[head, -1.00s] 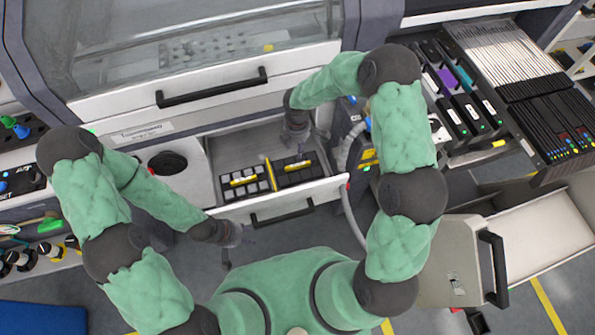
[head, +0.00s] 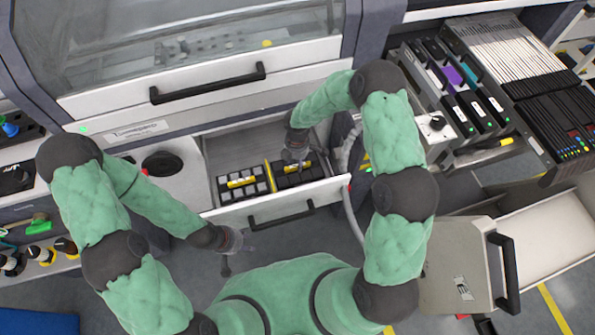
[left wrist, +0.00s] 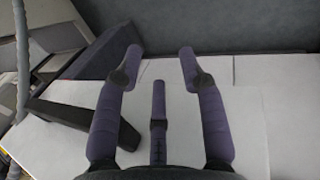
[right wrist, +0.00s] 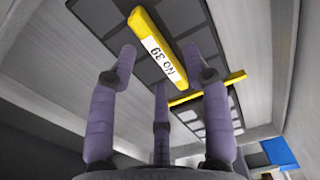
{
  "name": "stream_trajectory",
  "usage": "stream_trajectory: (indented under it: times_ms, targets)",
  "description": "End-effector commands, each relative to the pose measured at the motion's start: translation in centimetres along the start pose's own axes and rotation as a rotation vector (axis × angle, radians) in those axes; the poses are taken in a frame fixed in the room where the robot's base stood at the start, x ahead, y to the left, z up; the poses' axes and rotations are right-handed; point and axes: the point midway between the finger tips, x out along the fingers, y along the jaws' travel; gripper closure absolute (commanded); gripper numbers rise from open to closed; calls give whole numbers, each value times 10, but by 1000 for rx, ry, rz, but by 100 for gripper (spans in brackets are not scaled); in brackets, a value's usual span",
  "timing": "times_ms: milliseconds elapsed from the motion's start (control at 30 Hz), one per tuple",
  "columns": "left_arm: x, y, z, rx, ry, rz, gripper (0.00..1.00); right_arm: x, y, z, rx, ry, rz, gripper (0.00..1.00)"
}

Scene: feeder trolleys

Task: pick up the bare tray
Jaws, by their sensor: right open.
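Two trays lie side by side in an open drawer (head: 270,208). The right one (head: 284,184) looks dark and bare, with a yellow handle bar. It also fills the top of the right wrist view (right wrist: 80,45), where its yellow handle (right wrist: 158,48) carries a label that reads No 39. The left tray (head: 226,190) holds grey blocks and has its own yellow bar. My right gripper (head: 296,158) is open above the bare tray, its fingers (right wrist: 158,55) pointing at the handle; contact cannot be made out. My left gripper (head: 230,262) is open and empty in front of the drawer (left wrist: 160,60).
The drawer's front has a black handle (head: 282,215). A glazed cover (head: 200,45) overhangs behind. A grey hose (head: 352,205) hangs right of the drawer. A grey box with a black handle (head: 460,275) stands at right.

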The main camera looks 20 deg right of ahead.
Motion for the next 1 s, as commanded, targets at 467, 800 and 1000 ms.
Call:
stream_trajectory:
  times_ms: [467,800,1000]
  targets:
    - [7,-3,0,0,0,0,60,18,0,0,0,1,1,79]
    - [7,-3,0,0,0,0,60,18,1,0,0,1,1,100]
    - [3,-1,0,0,0,0,60,8,1,0,0,0,3,100]
